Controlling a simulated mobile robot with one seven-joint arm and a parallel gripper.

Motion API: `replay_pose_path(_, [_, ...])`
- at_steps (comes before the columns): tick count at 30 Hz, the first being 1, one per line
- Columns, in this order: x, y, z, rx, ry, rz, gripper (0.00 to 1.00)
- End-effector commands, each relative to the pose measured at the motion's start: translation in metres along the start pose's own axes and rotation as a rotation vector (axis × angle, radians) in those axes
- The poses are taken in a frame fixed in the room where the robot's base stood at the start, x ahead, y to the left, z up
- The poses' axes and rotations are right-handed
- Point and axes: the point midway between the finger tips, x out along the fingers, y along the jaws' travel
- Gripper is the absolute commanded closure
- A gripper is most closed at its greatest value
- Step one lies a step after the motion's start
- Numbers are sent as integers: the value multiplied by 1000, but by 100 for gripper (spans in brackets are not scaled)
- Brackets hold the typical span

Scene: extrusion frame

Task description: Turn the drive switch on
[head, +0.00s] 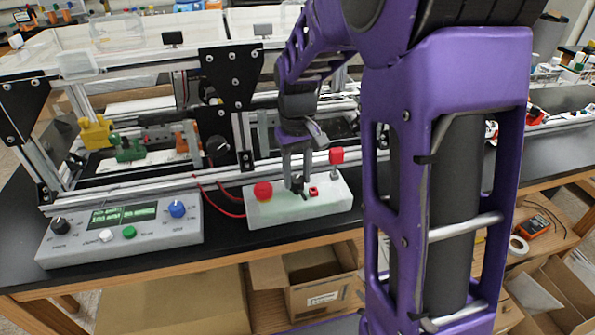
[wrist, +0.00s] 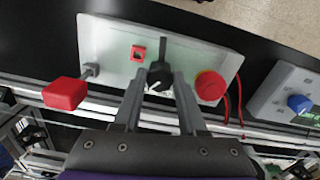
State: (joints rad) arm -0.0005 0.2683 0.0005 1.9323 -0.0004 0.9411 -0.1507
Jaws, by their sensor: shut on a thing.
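A white switch box (head: 325,210) sits on the black bench top, and it also shows in the wrist view (wrist: 112,40). A black rotary switch (wrist: 159,76) with a long bar handle and a white mark is near the middle of its face. My gripper (head: 297,182) points down at this switch. In the wrist view my gripper (wrist: 159,82) has one finger on each side of the switch and is shut on it. The handle points toward the top of that view. The fingers partly hide the switch in the head view. No label on it is readable.
Close by on the box are a round red button (head: 263,191), a small red rocker (head: 313,191) and a red-handled lever (head: 337,156). A control panel (head: 120,235) with a display and knobs stands left. Extrusion rails (head: 150,187) run behind.

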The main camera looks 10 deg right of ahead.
Motion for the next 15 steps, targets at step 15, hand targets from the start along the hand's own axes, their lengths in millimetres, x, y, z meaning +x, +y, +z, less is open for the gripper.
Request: replay_pose_path(15, [0, 0, 0, 163, 1, 0, 100])
